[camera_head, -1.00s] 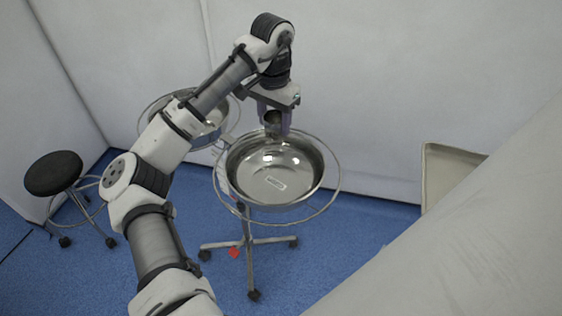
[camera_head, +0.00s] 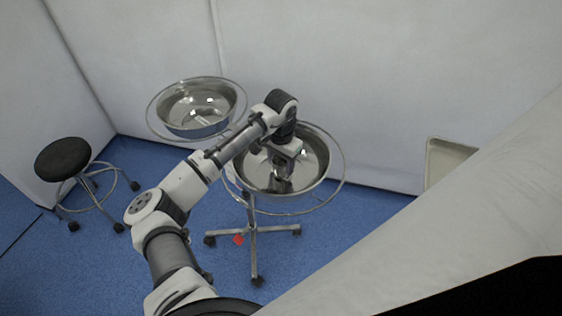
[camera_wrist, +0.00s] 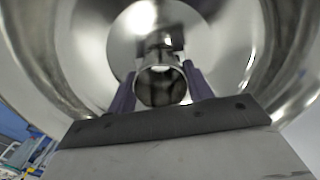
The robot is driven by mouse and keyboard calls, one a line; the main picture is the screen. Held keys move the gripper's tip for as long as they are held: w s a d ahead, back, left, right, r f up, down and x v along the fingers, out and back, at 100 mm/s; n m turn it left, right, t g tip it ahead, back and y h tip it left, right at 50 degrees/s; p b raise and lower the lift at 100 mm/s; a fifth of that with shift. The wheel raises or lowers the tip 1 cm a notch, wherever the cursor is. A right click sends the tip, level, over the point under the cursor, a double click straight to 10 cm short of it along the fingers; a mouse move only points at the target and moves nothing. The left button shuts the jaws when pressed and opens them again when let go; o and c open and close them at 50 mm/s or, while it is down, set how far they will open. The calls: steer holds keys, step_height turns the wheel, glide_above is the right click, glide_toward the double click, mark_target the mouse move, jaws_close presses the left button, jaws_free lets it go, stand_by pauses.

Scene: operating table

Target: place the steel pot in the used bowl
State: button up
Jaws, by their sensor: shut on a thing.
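My gripper (camera_head: 283,178) points down into the right-hand steel bowl (camera_head: 318,158) on the wheeled stand. In the wrist view its two purple fingers are shut on the small steel pot (camera_wrist: 160,82), one on each side. The pot's round open mouth faces the wrist camera. The pot appears within the bowl's opening, low over its inside; I cannot tell whether it touches the bottom. A second steel bowl (camera_head: 197,105) stands in a ring at the back left and looks empty except for a small label. The right bowl's label is hidden now, and I cannot read which bowl is marked used.
A metal guard ring (camera_head: 343,170) runs around the right bowl. A round black stool (camera_head: 62,158) stands at the left. White walls close in behind, and a pale draped surface (camera_head: 470,220) fills the lower right. Blue floor (camera_head: 330,225) is open around the stand.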

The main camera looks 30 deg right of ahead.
steer(key=shift+f, duration=0.45)
steer(key=shift+f, duration=0.1)
steer(key=o, duration=1)
steer(key=shift+c, duration=0.2)
step_height(320, 180, up, 12)
steer(key=b, duration=0.2)
steer(key=shift+r, duration=0.2)
